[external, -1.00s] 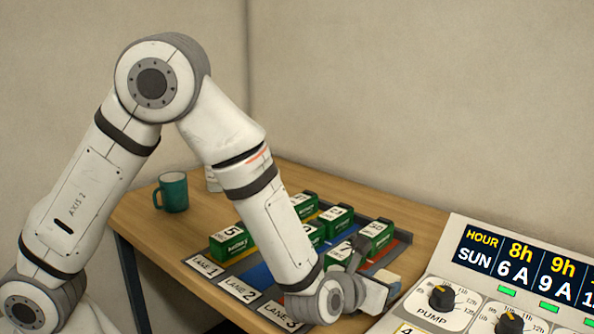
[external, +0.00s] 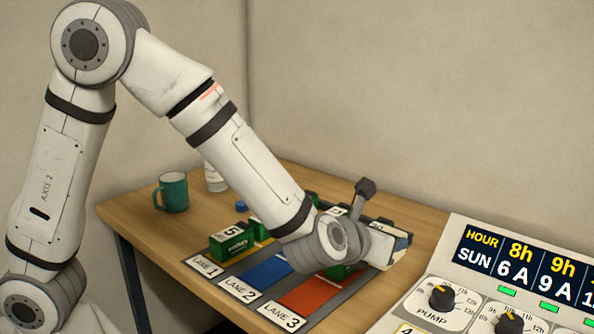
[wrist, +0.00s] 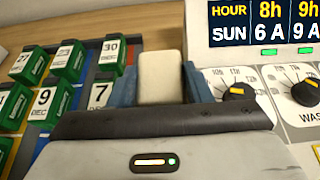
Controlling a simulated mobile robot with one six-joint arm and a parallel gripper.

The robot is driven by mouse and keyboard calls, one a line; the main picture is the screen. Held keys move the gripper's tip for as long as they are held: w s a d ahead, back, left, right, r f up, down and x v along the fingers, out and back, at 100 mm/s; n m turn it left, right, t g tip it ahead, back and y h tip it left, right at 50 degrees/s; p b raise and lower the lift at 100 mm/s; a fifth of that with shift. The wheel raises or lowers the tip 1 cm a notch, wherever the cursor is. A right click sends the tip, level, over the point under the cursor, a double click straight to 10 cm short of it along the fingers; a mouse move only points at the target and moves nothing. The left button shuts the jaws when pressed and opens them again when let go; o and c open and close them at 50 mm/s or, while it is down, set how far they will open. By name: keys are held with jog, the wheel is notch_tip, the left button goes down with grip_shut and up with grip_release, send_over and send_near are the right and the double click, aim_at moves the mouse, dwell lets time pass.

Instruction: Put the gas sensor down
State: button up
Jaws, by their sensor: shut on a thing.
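The gas sensor is likely the plain cream block (wrist: 160,75) in the wrist view. It sits between the two blue fingers of my gripper (wrist: 160,88), which is shut on it. In the external view my gripper (external: 397,248) is at the right side of the lane board, and its own wrist hides most of the sensor. I cannot tell whether the sensor touches the table.
Green dated boxes (wrist: 70,62) stand on the lane board (external: 232,289), left of my gripper. A control panel (external: 470,290) with knobs and a display is close on the right. A teal mug (external: 173,193) and a white bottle (external: 215,180) stand farther back.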

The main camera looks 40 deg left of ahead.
jog(key=w+d+r+m+g+h+b, duration=0.1)
jog(key=w+d+r+m+h+b, duration=0.15)
jog(key=w, duration=0.35)
jog(key=w+d+r+m+h+b, duration=0.1)
jog(key=w+r+h, duration=0.1)
jog(key=w+r, duration=0.3)
jog(key=w+d+r+m+g+h+b, duration=0.1)
jog(key=w+d+r+m+h+b, duration=0.1)
jog(key=w, duration=0.5)
jog(key=w+a+m+g+h+b, duration=0.1)
jog(key=w+a+m+h+b, duration=0.15)
jog(key=w+a, duration=0.4)
jog(key=w+a+f+m+g+h+b, duration=0.1)
jog(key=w+a+f+m+g, duration=0.15)
jog(key=a, duration=0.55)
jog(key=w+a+f+m+g+h+b, duration=0.1)
jog(key=w+a+f, duration=0.1)
jog(key=a+f, duration=0.35)
jog(key=w+a+f+m+g+h+b, duration=0.1)
jog(key=w+a+m+g+h, duration=0.1)
jog(key=a, duration=0.8)
notch_tip(320, 180, down, 6)
jog(key=shift+r, duration=0.15)
jog(key=shift+y, duration=0.3)
jog(key=shift+f+b, duration=0.4)
jog(key=shift+f, duration=1.8)
